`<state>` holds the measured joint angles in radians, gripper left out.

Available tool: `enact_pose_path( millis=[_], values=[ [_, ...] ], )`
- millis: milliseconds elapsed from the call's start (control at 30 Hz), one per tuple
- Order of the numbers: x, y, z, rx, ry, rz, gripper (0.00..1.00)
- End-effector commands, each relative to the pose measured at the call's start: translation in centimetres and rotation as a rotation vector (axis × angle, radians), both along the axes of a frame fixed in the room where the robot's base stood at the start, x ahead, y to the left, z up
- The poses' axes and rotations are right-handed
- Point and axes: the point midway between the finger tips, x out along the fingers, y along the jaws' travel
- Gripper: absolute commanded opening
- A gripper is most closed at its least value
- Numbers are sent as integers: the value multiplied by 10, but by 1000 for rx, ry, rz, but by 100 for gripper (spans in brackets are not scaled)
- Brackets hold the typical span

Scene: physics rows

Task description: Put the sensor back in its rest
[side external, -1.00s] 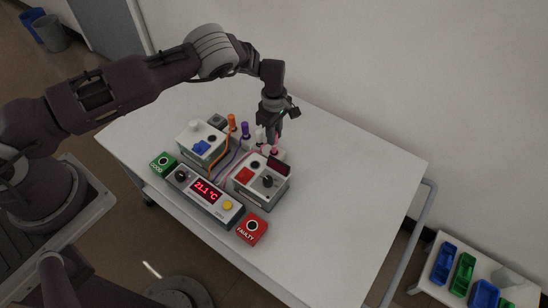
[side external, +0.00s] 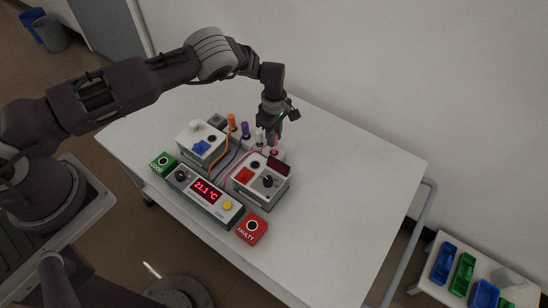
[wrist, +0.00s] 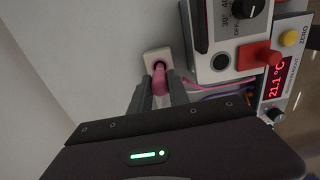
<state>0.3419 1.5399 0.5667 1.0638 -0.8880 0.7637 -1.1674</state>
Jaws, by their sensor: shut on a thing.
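The sensor with a pink handle (wrist: 159,82) is between the fingers of my gripper (wrist: 158,90) in the wrist view. My gripper is shut on it. Its lower end meets the dark round hole of a pale rest block (wrist: 152,55); how deep it sits I cannot tell. In the side view my gripper (side external: 271,143) is low at the back right of the devices, and it partly hides the sensor. A pink cable (wrist: 185,88) runs from there towards the boxes.
An orange-handled probe (side external: 232,122) and a purple-handled probe (side external: 245,130) stand upright to the left. A grey box with a red switch (side external: 261,180) is close by. A display unit (side external: 207,193) reads 21.1 °C, between the green GOOD (side external: 163,165) and red FAULTY (side external: 252,229) blocks. The table's right side is clear.

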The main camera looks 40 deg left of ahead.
Motion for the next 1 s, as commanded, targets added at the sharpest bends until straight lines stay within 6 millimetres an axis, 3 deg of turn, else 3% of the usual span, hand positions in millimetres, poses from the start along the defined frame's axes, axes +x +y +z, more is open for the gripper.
enact_pose_path(
  millis=[1000],
  values=[
    [1,0,-16,0,-1,-1,0]
  ],
)
